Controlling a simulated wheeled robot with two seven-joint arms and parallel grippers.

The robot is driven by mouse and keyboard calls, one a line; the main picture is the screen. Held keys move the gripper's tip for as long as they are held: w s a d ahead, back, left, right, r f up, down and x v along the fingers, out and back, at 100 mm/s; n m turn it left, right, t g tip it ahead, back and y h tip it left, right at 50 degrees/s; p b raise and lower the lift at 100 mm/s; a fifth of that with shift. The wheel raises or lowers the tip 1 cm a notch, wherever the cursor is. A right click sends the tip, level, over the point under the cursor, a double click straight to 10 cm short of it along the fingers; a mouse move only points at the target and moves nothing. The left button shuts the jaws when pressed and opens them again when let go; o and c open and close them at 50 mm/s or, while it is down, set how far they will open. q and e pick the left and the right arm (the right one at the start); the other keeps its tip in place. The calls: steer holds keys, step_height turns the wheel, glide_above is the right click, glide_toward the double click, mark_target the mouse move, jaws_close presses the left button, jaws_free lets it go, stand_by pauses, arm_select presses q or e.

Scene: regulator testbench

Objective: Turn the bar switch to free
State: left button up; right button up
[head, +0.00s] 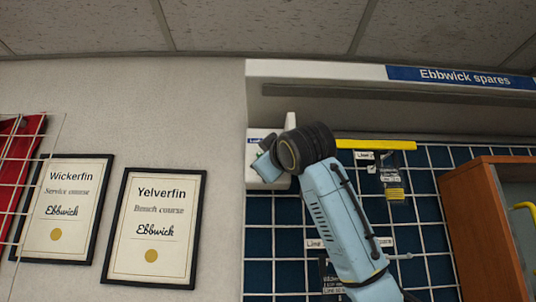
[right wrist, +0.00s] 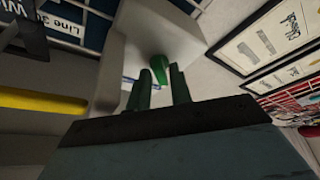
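The housing also shows in the head view (head: 290,121), left of my right arm's black wrist; the bar cannot be made out there. My right gripper (right wrist: 161,78) has two dark green fingers standing apart, with a gap between them. The bar's near end lies between or just beyond the fingertips; I cannot tell whether they touch it. The switch's markings are not readable. My left gripper is in neither view.
A white shelf (head: 316,71) with an "Ebbwick spares" label overhangs the housing. A wire grid panel (head: 420,232) with hanging tags lies behind my right arm. A brown cabinet (head: 478,230) stands at the right. Two framed certificates (head: 155,228) hang on the wall at the left.

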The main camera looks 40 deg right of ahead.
steer(key=shift+c, duration=0.3)
jaws_close()
steer(key=shift+w+a+m+g+h, duration=0.2)
steer(key=shift+m+g+h, duration=1.2)
steer(key=shift+m, duration=2.8)
steer(key=shift+w+a+m+g+h, duration=0.2)
steer(key=shift+m+g+h, duration=1.2)
steer(key=shift+m, duration=2.8)
steer(key=shift+w+a+m+g+h, duration=0.2)
steer(key=shift+m+g+h, duration=1.15)
steer(key=shift+m, duration=2.85)
steer(key=shift+s+t+h, duration=0.15)
steer(key=shift+t+h, duration=0.1)
steer(key=shift+h, duration=0.2)
